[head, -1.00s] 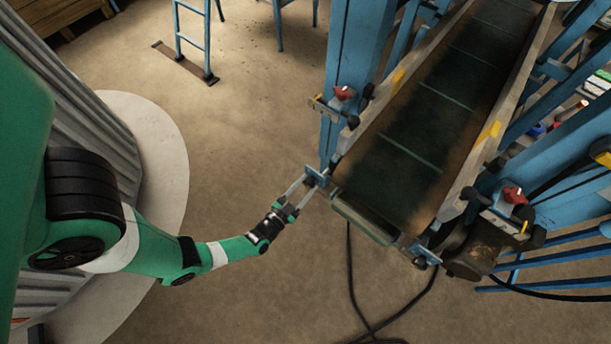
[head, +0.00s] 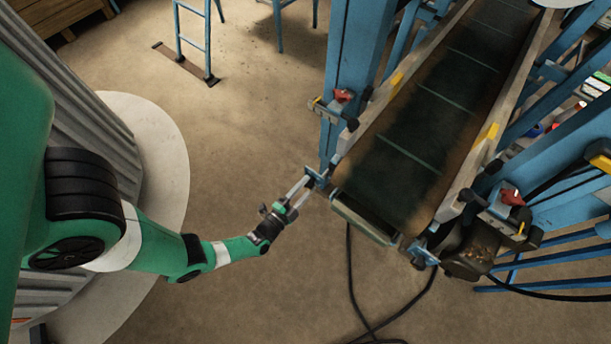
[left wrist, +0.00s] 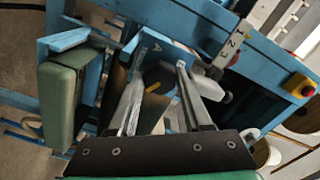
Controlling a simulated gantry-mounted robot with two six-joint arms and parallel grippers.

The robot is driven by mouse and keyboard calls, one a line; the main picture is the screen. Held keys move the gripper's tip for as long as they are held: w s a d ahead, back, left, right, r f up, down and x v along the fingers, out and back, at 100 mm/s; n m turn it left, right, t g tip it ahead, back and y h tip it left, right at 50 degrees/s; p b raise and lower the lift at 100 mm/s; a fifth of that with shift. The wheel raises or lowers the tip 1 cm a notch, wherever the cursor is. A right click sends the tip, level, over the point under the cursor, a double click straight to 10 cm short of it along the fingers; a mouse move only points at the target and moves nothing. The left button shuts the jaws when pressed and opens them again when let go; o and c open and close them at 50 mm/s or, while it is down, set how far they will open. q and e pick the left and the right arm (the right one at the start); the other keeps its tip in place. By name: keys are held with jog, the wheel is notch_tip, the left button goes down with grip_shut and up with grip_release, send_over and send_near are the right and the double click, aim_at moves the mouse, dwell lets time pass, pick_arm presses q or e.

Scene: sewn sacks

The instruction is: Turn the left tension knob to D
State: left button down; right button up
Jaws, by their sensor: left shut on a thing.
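My left gripper (head: 304,186) reaches the blue bracket (head: 322,179) at the near left corner of the conveyor. In the left wrist view, its two grey fingers (left wrist: 157,95) are shut on a dark knob with a yellow mark (left wrist: 153,87). A letter A (left wrist: 158,47) shows on the blue plate beside the knob. Other letters, including any D, are not readable. In the head view the knob is too small and covered to tell its setting. My right gripper is out of view.
The dark green conveyor belt (head: 395,160) runs away to the upper right between blue posts (head: 352,70). Red switches (head: 343,95) sit on both sides of the frame. Black cables (head: 352,290) lie on the floor. The floor left of the conveyor is mostly clear.

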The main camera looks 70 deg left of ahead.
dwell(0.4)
pick_arm(q)
jog(key=shift+c, duration=1.7)
grip_release()
